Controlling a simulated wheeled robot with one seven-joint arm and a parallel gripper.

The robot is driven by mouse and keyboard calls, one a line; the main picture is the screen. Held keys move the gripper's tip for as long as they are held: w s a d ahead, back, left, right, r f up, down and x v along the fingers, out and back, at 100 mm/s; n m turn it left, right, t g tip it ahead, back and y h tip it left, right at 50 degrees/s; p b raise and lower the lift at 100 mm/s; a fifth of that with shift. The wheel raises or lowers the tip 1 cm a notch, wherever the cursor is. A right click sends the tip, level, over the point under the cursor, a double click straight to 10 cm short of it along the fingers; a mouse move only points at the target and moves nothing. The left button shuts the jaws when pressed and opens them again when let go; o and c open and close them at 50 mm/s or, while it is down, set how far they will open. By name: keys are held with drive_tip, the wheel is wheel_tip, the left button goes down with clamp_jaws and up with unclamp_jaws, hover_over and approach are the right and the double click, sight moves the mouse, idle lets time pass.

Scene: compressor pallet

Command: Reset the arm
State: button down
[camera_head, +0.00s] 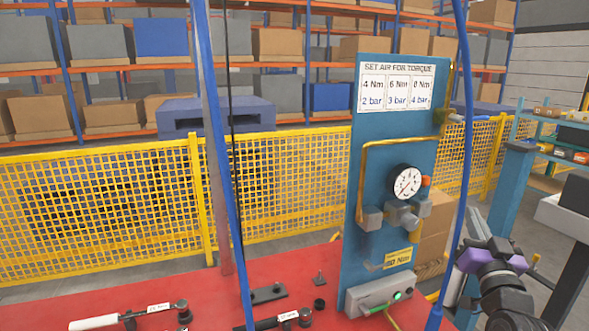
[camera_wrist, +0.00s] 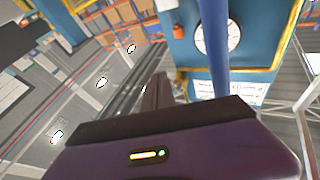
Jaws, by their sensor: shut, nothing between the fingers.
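My arm shows at the lower right of the head view, with its purple wrist and my gripper (camera_head: 476,222) pointing away from the camera, to the right of the blue air panel (camera_head: 385,140). In the wrist view the dark fingers of my gripper (camera_wrist: 158,88) are together, with nothing held. The panel's round pressure gauge (camera_head: 407,181) shows in the head view, and its white dial (camera_wrist: 218,35) also shows upper right in the wrist view. A blue hose (camera_head: 462,130) hangs in front of the panel's right side; it also crosses the wrist view (camera_wrist: 216,60) close to my gripper.
The red bench top (camera_head: 190,300) holds torque wrenches (camera_head: 95,322) and small parts. A second blue hose (camera_head: 222,160) hangs at centre-left. A yellow mesh fence (camera_head: 90,210) stands behind. A blue rack (camera_head: 510,185) with small bins stands right of my arm.

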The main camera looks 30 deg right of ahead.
drive_tip(key=s+a+f+n+t+y, duration=0.1)
drive_tip(key=s+a+f+n+y, duration=0.15)
drive_tip(key=a+f, duration=0.7)
drive_tip(key=s+a+f+n+t+y, duration=0.2)
drive_tip(key=s+a+f+y, duration=0.1)
drive_tip(key=a, duration=1.3)
drive_tip(key=s+a+f+n+g+y, duration=0.1)
drive_tip(key=s+a+f+n+y, duration=0.2)
drive_tip(key=s+a, duration=0.5)
drive_tip(key=s+a+f+n+g+y, duration=0.2)
drive_tip(key=s+a+f+y, duration=0.3)
drive_tip(key=s+a, duration=0.4)
drive_tip(key=shift+s+a+n+g+y, duration=0.2)
drive_tip(key=shift+a+n+g+y, duration=0.1)
drive_tip(key=shift+n+y, duration=0.25)
drive_tip(key=shift+f, duration=0.1)
